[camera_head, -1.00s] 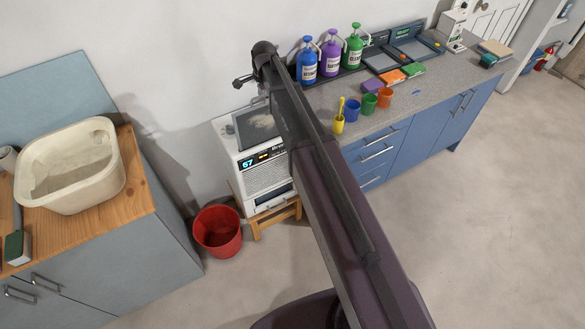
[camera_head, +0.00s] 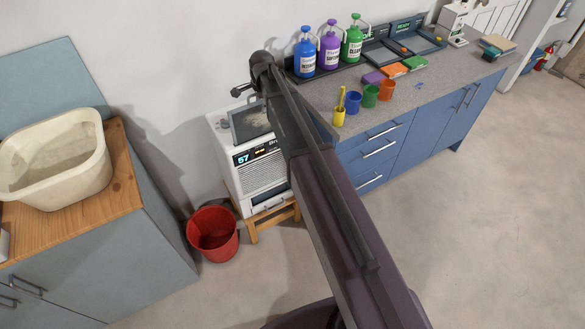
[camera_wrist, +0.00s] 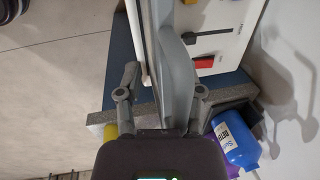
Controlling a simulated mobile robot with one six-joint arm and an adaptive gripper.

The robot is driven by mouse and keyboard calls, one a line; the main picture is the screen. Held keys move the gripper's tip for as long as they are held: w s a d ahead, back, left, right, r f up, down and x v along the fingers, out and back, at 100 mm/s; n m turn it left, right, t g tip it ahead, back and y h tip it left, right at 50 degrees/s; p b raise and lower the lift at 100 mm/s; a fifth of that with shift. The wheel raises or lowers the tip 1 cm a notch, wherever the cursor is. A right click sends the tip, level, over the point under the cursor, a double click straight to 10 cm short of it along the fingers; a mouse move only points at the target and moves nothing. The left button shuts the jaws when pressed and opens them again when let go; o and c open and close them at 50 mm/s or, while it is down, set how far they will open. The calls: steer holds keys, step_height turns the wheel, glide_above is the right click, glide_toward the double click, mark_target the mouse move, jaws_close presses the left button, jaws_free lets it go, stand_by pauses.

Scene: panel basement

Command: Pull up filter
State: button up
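The filter (camera_head: 250,121) is a dark frame with a pale, dusty face at the top of the white unit (camera_head: 263,172), whose display reads 57. My arm hides its right side, and I cannot tell how far it stands out of the unit. My gripper (camera_wrist: 162,80) shows in the wrist view with its two fingers apart. A pale grey part, seen nearly edge-on, passes between them. I cannot tell whether the fingers press on it. In the head view my gripper is not clear behind the arm.
A grey counter with blue doors (camera_head: 430,110) stands right of the unit and carries a blue bottle (camera_head: 306,55), other bottles, cups and trays. A red bucket (camera_head: 213,235) is on the floor. A cream tub (camera_head: 60,165) sits on the left cabinet. Floor at the right is clear.

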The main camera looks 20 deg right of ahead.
steer(key=shift+f+b, duration=1.8)
steer(key=shift+f, duration=0.35)
step_height(320, 180, up, 14)
steer(key=s+p, duration=0.3)
steer(key=p, duration=1.1)
steer(key=s+d+f+n+b, duration=0.1)
steer(key=s+f+n+b, duration=0.3)
steer(key=s, duration=0.4)
steer(key=s+d+f+n+g+b, duration=0.1)
steer(key=s+f+n+b, duration=0.3)
steer(key=s, duration=0.3)
steer(key=s+d+f+n+g+b, duration=0.1)
steer(key=s+f+n+b, duration=0.3)
steer(key=s, duration=0.4)
steer(key=shift+s+d+f+n+h+b, duration=0.35)
steer(key=shift+d+f+n, duration=0.15)
steer(key=shift+n, duration=0.5)
step_height(320, 180, up, 19)
steer(key=m+t+p, duration=0.2)
steer(key=m+p, duration=1.2)
steer(key=p, duration=0.5)
glide_above(262, 114)
steer(key=s, duration=0.3)
steer(key=shift+w+d+f, duration=0.1)
steer(key=shift+w+d, duration=0.1)
steer(key=shift+d, duration=0.2)
steer(key=shift+f+b, duration=0.15)
steer(key=shift+b, duration=0.25)
